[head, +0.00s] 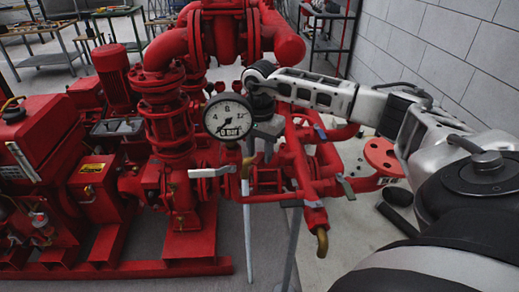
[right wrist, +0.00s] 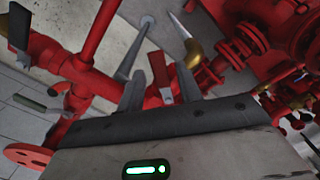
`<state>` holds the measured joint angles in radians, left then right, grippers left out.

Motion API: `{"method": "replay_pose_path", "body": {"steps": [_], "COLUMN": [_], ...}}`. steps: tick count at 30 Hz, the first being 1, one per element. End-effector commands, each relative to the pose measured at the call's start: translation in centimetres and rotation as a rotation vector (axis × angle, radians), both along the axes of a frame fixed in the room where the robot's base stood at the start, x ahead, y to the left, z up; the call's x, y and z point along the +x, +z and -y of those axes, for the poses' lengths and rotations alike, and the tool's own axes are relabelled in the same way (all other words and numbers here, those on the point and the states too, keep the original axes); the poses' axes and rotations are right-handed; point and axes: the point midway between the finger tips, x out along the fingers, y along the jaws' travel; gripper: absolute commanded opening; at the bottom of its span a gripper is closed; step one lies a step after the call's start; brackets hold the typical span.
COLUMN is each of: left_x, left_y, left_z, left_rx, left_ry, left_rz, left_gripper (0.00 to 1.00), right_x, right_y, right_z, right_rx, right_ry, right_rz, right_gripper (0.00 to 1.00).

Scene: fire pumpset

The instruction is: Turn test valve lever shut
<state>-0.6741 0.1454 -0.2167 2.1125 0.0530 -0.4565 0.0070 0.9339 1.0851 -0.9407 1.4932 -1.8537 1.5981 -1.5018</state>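My right gripper (head: 262,148) is beside the round pressure gauge (head: 228,118), at the red pipework. In the right wrist view its two grey fingers (right wrist: 160,88) stand apart. Other grey levers sit on the right pipes, one above a brass spout (head: 321,241) and one farther right (head: 345,186). I cannot tell which one is the test valve lever. My left gripper is out of view.
The red pump (head: 165,120) and its engine (head: 40,140) fill the left. A red flange (head: 383,155) stands at right. Thin pale poles (head: 248,235) rise from the floor below the gripper. A block wall (head: 440,50) is behind; tables stand at the back left.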

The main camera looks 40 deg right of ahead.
Motion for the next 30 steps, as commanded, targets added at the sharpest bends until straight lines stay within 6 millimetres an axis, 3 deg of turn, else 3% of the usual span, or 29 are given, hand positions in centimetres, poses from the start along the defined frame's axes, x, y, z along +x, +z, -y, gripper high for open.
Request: {"method": "replay_pose_path", "body": {"steps": [9,14,30], "left_x": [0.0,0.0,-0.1], "left_y": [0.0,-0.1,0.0], "left_z": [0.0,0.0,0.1], "left_rx": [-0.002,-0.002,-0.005], "left_ry": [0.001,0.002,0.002], "left_rz": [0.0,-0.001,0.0], "left_gripper": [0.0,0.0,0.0], "right_x": [0.0,0.1,0.1], "right_y": [0.1,1.7,13.7], "right_z": [0.0,0.0,0.0], "right_rx": [-0.001,-0.001,0.001], "right_ry": [-0.001,-0.001,0.0], "right_rz": [0.001,0.004,0.004], "right_gripper": [0.39,0.39,0.39]}}
